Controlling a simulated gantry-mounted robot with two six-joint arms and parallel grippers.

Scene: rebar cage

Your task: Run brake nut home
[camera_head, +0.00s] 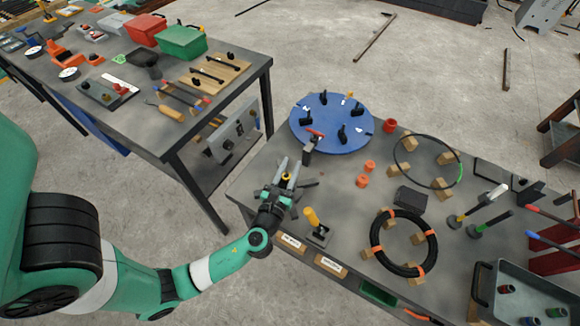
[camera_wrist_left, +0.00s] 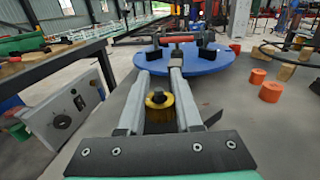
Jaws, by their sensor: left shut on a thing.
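A brass-yellow ribbed nut (camera_head: 286,177), which I take for the brake nut, sits at the near left corner of the grey table with a dark stud end showing at its top. My left gripper (camera_head: 291,170) is shut on it, one finger on each side. In the left wrist view the nut (camera_wrist_left: 158,108) stands upright between the two grey fingers; its lower part is hidden by my gripper body. A blue round turntable (camera_head: 332,142) with several black posts lies just beyond. My right gripper is not in view.
Orange cups (camera_head: 366,173), a black cable coil (camera_head: 376,247) on wooden blocks and a grey tray (camera_head: 487,290) lie farther right. A second bench (camera_head: 172,140) stands left, across a gap.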

